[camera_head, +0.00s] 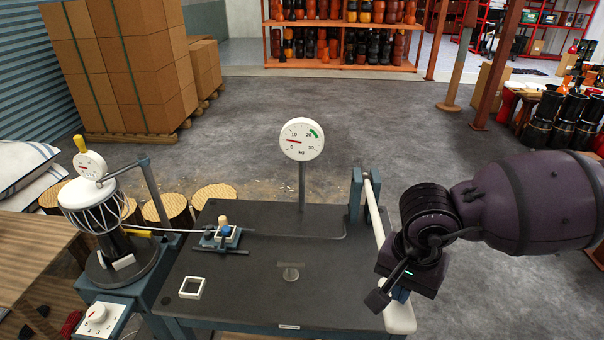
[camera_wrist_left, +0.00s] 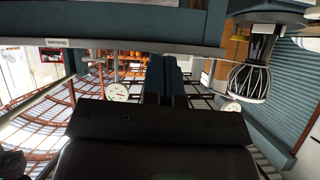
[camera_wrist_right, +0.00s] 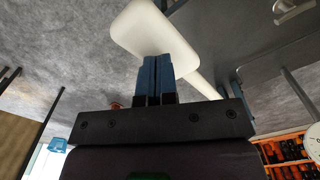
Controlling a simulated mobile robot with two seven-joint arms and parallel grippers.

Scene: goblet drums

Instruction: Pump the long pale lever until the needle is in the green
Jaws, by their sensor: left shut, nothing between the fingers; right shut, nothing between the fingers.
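The long pale lever (camera_head: 374,212) runs from a blue post at the table's right side toward me, ending in a wide white paddle (camera_head: 399,317). The white round gauge (camera_head: 301,139) stands on a post at the table's back. Its red needle points left, between 0 and 10; the green band is at the upper right, by 20. My right gripper (camera_head: 401,294) is shut and empty at the paddle. In the right wrist view its blue fingertips (camera_wrist_right: 156,62) overlap the paddle (camera_wrist_right: 150,28); I cannot tell whether they touch. My left gripper (camera_wrist_left: 168,62) is shut and empty, outside the head view.
A goblet drum (camera_head: 97,207) with a smaller dial (camera_head: 90,165) stands at the left. A small blue clamp (camera_head: 222,237) and a white square frame (camera_head: 191,288) sit on the dark table (camera_head: 250,300). A white knob (camera_head: 97,319) is at lower left.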

